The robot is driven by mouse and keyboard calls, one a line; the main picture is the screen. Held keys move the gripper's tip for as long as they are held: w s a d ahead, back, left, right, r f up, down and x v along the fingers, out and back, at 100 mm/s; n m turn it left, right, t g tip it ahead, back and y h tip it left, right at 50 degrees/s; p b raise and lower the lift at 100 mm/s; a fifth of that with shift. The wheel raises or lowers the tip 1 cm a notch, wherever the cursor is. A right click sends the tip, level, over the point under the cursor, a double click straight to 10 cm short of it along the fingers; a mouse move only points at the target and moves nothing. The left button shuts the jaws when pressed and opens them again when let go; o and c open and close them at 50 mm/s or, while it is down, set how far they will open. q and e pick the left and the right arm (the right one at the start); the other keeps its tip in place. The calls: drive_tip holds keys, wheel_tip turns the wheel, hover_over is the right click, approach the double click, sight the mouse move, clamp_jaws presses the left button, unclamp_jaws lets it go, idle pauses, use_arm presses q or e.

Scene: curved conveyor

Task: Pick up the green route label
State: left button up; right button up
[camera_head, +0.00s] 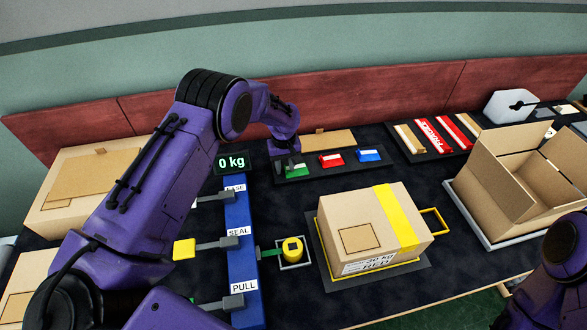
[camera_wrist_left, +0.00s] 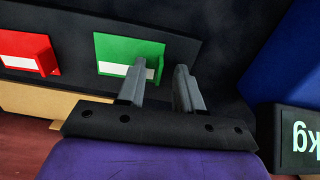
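The green route label (camera_wrist_left: 120,48) lies on a dark strip, with a white band and a small raised tab at its right end. It also shows in the head view (camera_head: 297,172), partly covered by my left gripper (camera_head: 289,163). In the left wrist view my left gripper (camera_wrist_left: 162,67) has its two grey fingers apart. My right gripper is out of view; only part of my right arm shows at the lower right.
A red label (camera_head: 331,160) and a blue label (camera_head: 369,155) lie along the same dark strip. A 0 kg display (camera_head: 231,162) and a blue lever panel (camera_head: 240,262) stand left of it. A taped carton (camera_head: 350,230) and an open carton (camera_head: 500,185) are to the right.

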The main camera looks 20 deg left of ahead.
use_arm(q)
clamp_jaws()
